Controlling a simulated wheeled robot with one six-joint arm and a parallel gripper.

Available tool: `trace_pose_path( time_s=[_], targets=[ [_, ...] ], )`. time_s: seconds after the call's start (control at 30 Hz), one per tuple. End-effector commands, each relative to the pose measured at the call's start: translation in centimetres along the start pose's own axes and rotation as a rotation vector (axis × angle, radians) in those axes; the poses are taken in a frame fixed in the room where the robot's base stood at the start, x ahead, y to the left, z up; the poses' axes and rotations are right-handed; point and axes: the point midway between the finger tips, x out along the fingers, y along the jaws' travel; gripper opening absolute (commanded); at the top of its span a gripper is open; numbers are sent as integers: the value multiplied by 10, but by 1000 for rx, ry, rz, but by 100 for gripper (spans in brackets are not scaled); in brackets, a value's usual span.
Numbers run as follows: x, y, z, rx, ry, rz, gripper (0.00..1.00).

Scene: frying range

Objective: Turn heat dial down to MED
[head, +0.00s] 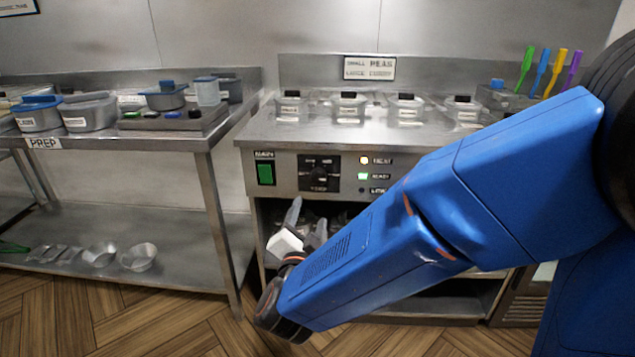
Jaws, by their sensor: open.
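The heat dial (319,175) is a dark knob on a black plate on the front panel of the steel frying range (400,146). Its markings are too small to read, so I cannot tell its setting. My gripper (307,220) is open and empty, in front of the range and below the dial, apart from it. Its fingers point upward. My blue arm covers the right part of the front panel.
Several lidded containers stand on the range top. A prep table (150,139) stands at left.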

Motion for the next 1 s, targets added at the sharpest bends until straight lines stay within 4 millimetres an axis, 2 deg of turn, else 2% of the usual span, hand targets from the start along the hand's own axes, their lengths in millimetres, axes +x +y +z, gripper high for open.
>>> trace_pose_path(
  time_s=[0.27, 1.0],
  targets=[
    [26, 1, 0, -1, 2, 2, 55],
    [145, 1, 0, -1, 2, 1, 55]
  ],
)
